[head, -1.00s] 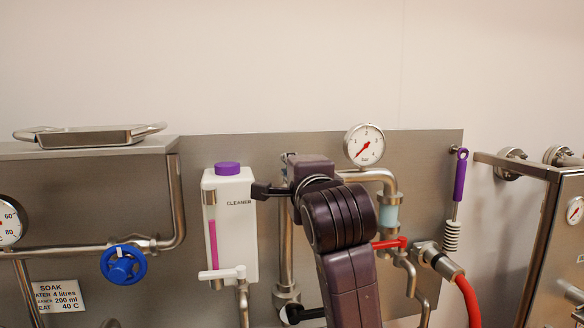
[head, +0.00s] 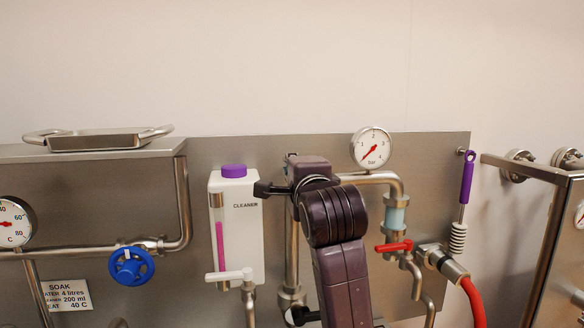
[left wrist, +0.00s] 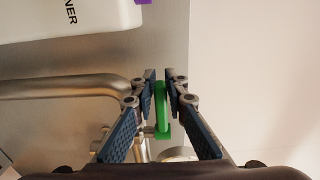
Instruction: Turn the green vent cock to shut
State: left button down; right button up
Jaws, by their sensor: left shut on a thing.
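The green vent cock (left wrist: 162,108) shows in the left wrist view as a green bar between my left fingers. It runs up and down that picture, crosswise to the thick steel pipe on the left. My left gripper (left wrist: 161,78) is shut on it, one ribbed finger pad at each side. In the head view my left arm comes up from the bottom middle. Its dark wrist stands in front of the steel panel (head: 440,240), and the green cock is hidden behind it. My right gripper is in neither view.
A white cleaner bottle (head: 240,225) hangs just left of my wrist. The pressure gauge (head: 371,148) sits close on its right, with a red-handled valve (head: 394,246) lower down. A blue handwheel (head: 131,266) is further left. The wall above is clear.

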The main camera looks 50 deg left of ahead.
pick_arm(q)
jog(key=c, duration=1.9)
grip_release()
jog(key=shift+s, duration=0.1)
jog(key=p+v, duration=0.2)
jog(key=v, duration=0.7)
jog(key=shift+d, duration=0.1)
jog(key=shift+f, duration=0.1)
